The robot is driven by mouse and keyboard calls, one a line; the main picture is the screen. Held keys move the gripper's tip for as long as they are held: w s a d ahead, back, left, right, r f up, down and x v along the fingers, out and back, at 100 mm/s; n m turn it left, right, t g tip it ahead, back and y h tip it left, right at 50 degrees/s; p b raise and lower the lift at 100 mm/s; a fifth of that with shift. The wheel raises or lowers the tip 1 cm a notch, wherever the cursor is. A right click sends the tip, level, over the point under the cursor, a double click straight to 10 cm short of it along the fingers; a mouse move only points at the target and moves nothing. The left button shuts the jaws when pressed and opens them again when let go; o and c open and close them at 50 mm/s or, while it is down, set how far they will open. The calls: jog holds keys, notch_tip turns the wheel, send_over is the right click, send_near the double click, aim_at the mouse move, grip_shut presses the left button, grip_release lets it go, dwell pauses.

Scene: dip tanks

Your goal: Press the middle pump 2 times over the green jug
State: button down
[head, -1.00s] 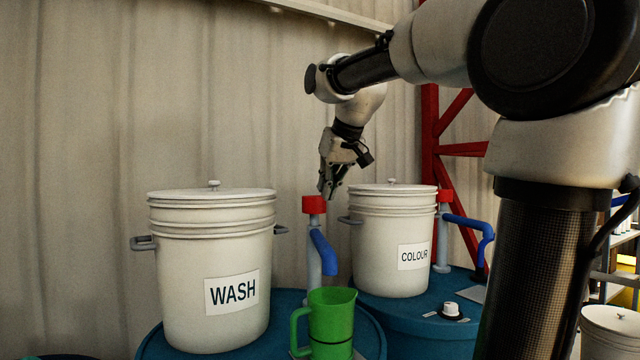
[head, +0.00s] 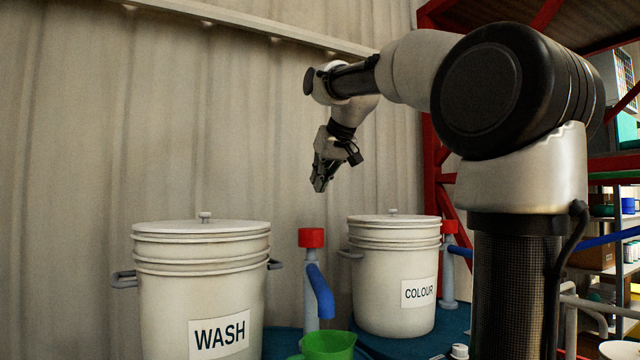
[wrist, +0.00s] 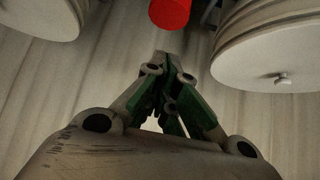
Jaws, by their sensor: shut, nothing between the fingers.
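The pump between the two white buckets has a red head (head: 311,238), a grey body and a blue spout (head: 320,291). The green jug (head: 328,346) stands below the spout, cut off by the bottom edge of the head view. My gripper (head: 320,187) is shut and empty, pointing down above the red head, with a clear gap between them in the picture. In the wrist view the closed fingertips (wrist: 168,56) show just below the red head (wrist: 170,12), which is cut off at the top edge. Contact is not visible.
The WASH bucket (head: 203,290) stands left of the pump and the COLOUR bucket (head: 393,278) right of it, both lidded. Another red-headed pump (head: 449,227) stands right of COLOUR. Blue drum tops (head: 440,340) lie beneath. A corrugated wall (head: 220,120) is behind.

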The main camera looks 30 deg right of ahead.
send_over(311, 229)
jog(key=f, duration=0.5)
jog(key=shift+w+d+f, duration=0.1)
jog(key=shift+w+f, duration=0.15)
jog(key=shift+w, duration=0.15)
notch_tip(311, 229, down, 2)
jog(key=shift+s+f, duration=0.1)
jog(key=shift+s, duration=0.05)
jog(key=shift+f, duration=0.65)
jog(key=shift+f, duration=1.85)
